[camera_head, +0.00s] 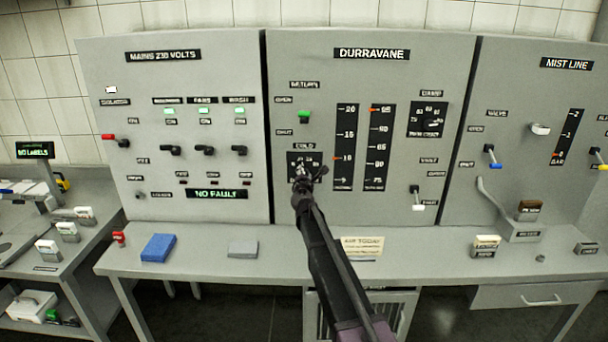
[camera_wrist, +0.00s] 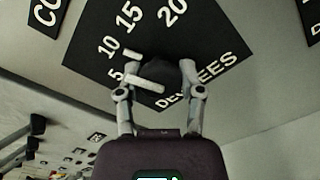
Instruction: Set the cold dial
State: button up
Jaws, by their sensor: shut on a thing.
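The cold dial (camera_head: 293,157) is a black square plate low on the left of the DURRAVANE panel, under a small COLD label. Its plate (camera_wrist: 95,52) fills the upper part of the wrist view, with white figures 5, 10, 15, 20 and the word DEGREES. My gripper (camera_head: 306,180) reaches up to the dial and covers much of it in the head view. In the wrist view, my gripper (camera_wrist: 157,84) has its two fingers on either side of the dark dial knob (camera_wrist: 158,96) and is shut on it. The knob's exact setting is hard to tell.
Right of the dial are two tall scales (camera_head: 345,147) with orange markers. A green switch (camera_head: 304,116) sits above, and a white-tipped lever (camera_head: 417,197) to the right.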

jog(key=m, duration=0.6)
jog(key=shift+w+m, duration=0.1)
jog(key=shift+m, duration=0.2)
dwell(0.4)
jog(key=o, duration=1.2)
jog(key=shift+c, duration=0.2)
jog(key=shift+s, duration=0.2)
jog(key=s, duration=1.1)
jog(key=shift+s, duration=0.35)
